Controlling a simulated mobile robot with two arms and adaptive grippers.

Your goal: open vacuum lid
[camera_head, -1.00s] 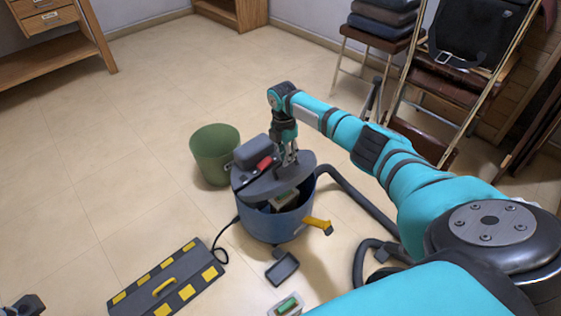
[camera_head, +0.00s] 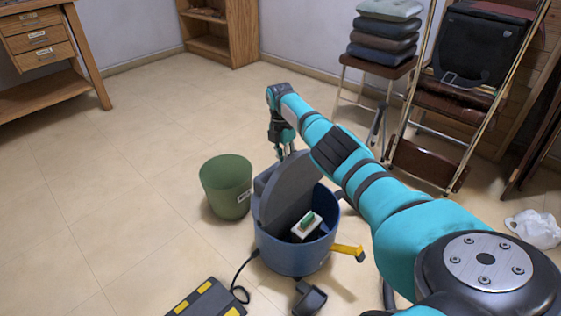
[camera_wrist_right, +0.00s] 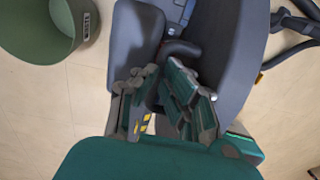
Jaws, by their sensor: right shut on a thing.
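The vacuum is a blue round bucket (camera_head: 290,258) with a grey lid (camera_head: 287,192). The lid is tilted up steeply on the bucket's far left side, and the bucket's mouth shows at the right. A pale block with a green top (camera_head: 306,226) is inside the bucket. My right gripper (camera_head: 285,154) is at the lid's upper edge, partly hidden behind it. In the right wrist view, my right gripper (camera_wrist_right: 165,95) is shut on the lid, whose dark grey surface (camera_wrist_right: 232,60) fills the upper right. My left gripper is not in view.
A green bin (camera_head: 226,188) stands just left of the vacuum. A dark case with yellow patches (camera_head: 208,300) and a small dark tray (camera_head: 310,298) lie in front. A chair with cushions (camera_head: 380,65) stands at the back right. The floor at left is clear.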

